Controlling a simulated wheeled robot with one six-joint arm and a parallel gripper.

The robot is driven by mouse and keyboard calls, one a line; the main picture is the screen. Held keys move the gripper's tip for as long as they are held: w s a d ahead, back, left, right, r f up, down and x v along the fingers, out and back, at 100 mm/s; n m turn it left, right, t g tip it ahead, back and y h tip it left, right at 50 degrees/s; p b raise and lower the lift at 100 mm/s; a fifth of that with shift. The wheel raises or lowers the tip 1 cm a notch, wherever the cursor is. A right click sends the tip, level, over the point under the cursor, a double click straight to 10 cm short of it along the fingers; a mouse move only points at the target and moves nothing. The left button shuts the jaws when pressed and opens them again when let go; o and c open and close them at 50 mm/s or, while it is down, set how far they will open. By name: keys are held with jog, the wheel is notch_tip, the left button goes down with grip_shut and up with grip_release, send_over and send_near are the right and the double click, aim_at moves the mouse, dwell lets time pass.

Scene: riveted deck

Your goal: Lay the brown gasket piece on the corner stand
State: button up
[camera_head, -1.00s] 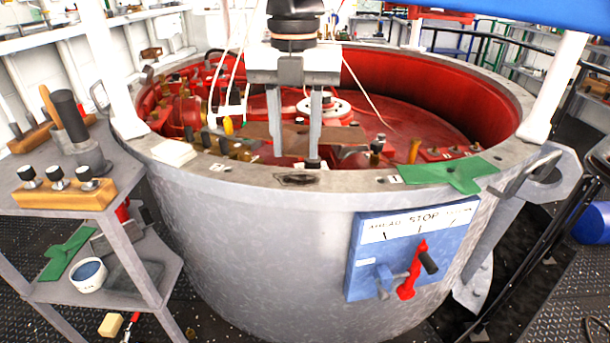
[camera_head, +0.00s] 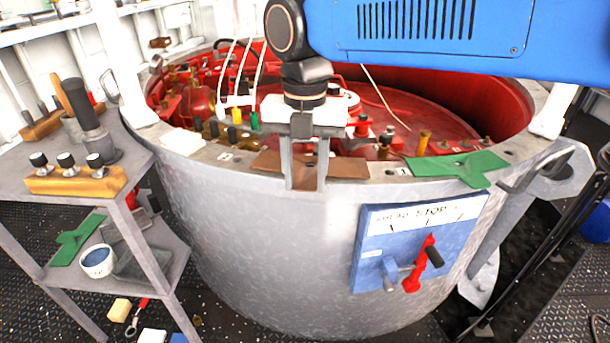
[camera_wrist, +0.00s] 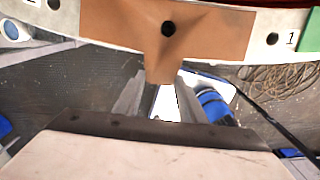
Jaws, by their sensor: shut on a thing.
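The brown gasket piece (camera_head: 347,168) is a flat T-shaped plate with a round hole. In the wrist view the gasket (camera_wrist: 210,30) spans the grey rim, and its tab points down between my fingers. My gripper (camera_head: 306,184) is shut on that tab at the front of the round tub. I cannot tell whether the gasket rests on the rim or hangs just above it. The grey shelved stand (camera_head: 128,158) at the left appears to be the corner stand. Its top carries a wooden block with black knobs (camera_head: 75,182) and dark cylinders.
The tub's grey rim (camera_head: 385,172) surrounds a red interior with fittings. A green gasket (camera_head: 460,170) lies on the rim to the right. Another green piece (camera_head: 78,240) and a white cup (camera_head: 97,261) occupy the stand's lower shelf. A blue lever panel (camera_head: 415,240) projects from the tub's front.

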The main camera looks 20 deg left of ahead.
jog(key=shift+f, duration=0.45)
jog(key=o, duration=1.1)
jog(key=shift+c, duration=0.2)
notch_tip(320, 180, up, 18)
jog(key=shift+d+f, duration=0.1)
jog(key=shift+d, duration=0.05)
